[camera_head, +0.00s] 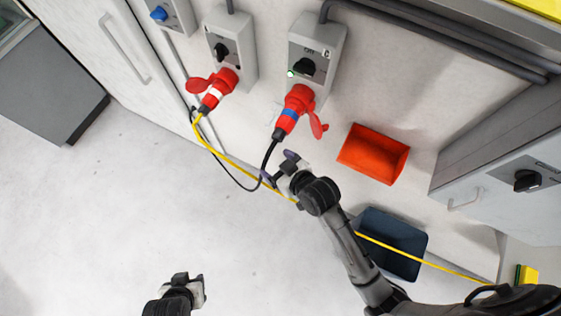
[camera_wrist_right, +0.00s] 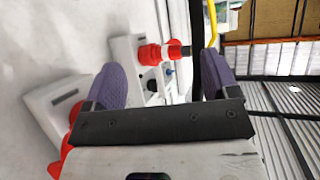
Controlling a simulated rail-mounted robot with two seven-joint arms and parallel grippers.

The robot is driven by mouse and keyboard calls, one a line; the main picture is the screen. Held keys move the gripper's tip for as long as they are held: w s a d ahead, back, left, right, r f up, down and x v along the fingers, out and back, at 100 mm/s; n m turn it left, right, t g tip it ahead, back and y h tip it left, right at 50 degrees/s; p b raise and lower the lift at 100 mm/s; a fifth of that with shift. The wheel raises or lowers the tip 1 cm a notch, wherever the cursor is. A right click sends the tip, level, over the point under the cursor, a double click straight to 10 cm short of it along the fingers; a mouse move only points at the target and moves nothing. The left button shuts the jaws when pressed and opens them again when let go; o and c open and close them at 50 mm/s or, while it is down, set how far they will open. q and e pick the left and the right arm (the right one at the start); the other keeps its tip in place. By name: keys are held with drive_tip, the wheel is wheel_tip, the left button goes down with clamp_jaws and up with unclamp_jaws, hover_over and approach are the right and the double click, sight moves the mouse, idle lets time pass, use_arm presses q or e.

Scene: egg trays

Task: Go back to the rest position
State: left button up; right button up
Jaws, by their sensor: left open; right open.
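My right gripper (camera_head: 276,168) is open, its purple finger pads spread apart near the wall, just below the red plug with a blue band (camera_head: 287,121). That plug sits in the right grey socket box (camera_head: 318,47). In the right wrist view the right gripper (camera_wrist_right: 162,80) shows nothing clamped between its pads; a red connector (camera_wrist_right: 160,52) and a black cable show beyond them. In the head view the black cable runs close by the fingers; I cannot tell whether it touches them. My left gripper (camera_head: 190,279) is open and empty over the floor at the bottom edge.
A second red plug with a white band (camera_head: 213,94) sits in the left socket box (camera_head: 230,45). A yellow cable (camera_head: 240,166) passes beneath my right arm. An orange bin (camera_head: 373,153) and a dark blue bin (camera_head: 392,243) are to the right.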

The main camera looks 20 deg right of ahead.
idle(0.7)
drive_tip(key=s+d+r+m+g+h+p, duration=0.1)
drive_tip(key=s+d+p, duration=0.4)
drive_tip(key=s, duration=0.6)
drive_tip(key=s+d+r+m+g+h+p, duration=0.1)
drive_tip(key=s+d+r+g+h+p, duration=0.3)
drive_tip(key=s, duration=0.7)
drive_tip(key=d+r+g+p, duration=0.2)
drive_tip(key=d, duration=0.2)
drive_tip(key=shift+m+g, duration=0.3)
drive_tip(key=shift+m, duration=0.1)
drive_tip(key=shift+r, duration=0.1)
